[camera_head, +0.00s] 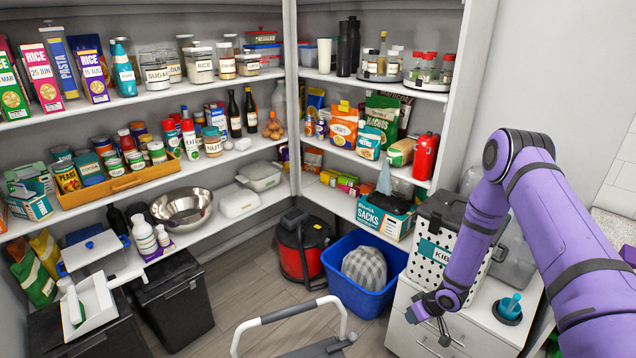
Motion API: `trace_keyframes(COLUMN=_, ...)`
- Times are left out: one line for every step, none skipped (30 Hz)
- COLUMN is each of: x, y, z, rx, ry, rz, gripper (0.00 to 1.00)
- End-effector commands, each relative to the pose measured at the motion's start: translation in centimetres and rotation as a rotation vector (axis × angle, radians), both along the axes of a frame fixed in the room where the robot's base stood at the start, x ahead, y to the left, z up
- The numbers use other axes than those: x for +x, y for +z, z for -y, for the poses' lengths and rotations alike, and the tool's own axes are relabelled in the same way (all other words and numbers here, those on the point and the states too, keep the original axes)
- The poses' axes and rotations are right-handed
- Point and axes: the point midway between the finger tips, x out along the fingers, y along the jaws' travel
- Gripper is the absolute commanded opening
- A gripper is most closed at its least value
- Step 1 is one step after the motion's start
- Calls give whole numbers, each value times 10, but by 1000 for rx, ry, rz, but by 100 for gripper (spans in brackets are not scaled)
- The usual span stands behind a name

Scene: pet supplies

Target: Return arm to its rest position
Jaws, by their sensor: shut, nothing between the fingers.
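My purple arm (487,225) enters from the right side, bends at a high elbow and hangs down over the white cabinet at the lower right. My gripper (444,338) is at its lower end, small and dark, pointing down in front of the cabinet's drawer fronts. Its fingers are shut and hold nothing. Whether it touches the cabinet cannot be told.
The white dotted kibble bin (431,262) stands just behind my forearm. A teal brush-like item in a dark holder (508,309) is on the cabinet (404,335). A blue tub (345,286) and a step-stool rail (290,312) are left of my gripper. Stocked shelves line both walls.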

Motion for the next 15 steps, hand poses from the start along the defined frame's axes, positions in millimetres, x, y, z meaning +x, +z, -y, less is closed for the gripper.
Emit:
trace_keyframes(x=12, y=22, z=5, rx=-29, ry=-7, rz=17, gripper=0)
trace_keyframes(x=17, y=34, z=8, rx=-46, ry=-13, rz=25, gripper=0)
trace_keyframes(x=24, y=49, z=12, rx=-69, ry=-21, rz=33, gripper=0)
trace_keyframes(x=28, y=61, z=15, rx=-86, ry=-27, rz=39, gripper=0)
trace_keyframes(x=33, y=73, z=18, rx=-102, ry=-35, rz=45, gripper=0)
trace_keyframes(x=38, y=88, z=21, rx=-124, ry=-44, rz=52, gripper=0)
trace_keyframes(x=41, y=100, z=24, rx=-139, ry=-52, rz=57, gripper=0)
trace_keyframes(x=44, y=112, z=26, rx=-154, ry=-59, rz=62, gripper=0)
trace_keyframes(x=48, y=128, z=29, rx=-174, ry=-70, rz=69, gripper=0)
trace_keyframes(x=50, y=140, z=31, rx=-187, ry=-77, rz=75, gripper=0)
trace_keyframes(x=52, y=152, z=33, rx=-202, ry=-86, rz=78, gripper=0)
trace_keyframes(x=54, y=168, z=36, rx=-219, ry=-96, rz=85, gripper=0)
trace_keyframes(x=56, y=180, z=38, rx=-233, ry=-105, rz=89, gripper=0)
trace_keyframes(x=57, y=193, z=40, rx=-245, ry=-115, rz=94, gripper=0)
trace_keyframes(x=57, y=209, z=42, rx=-262, ry=-127, rz=99, gripper=0)
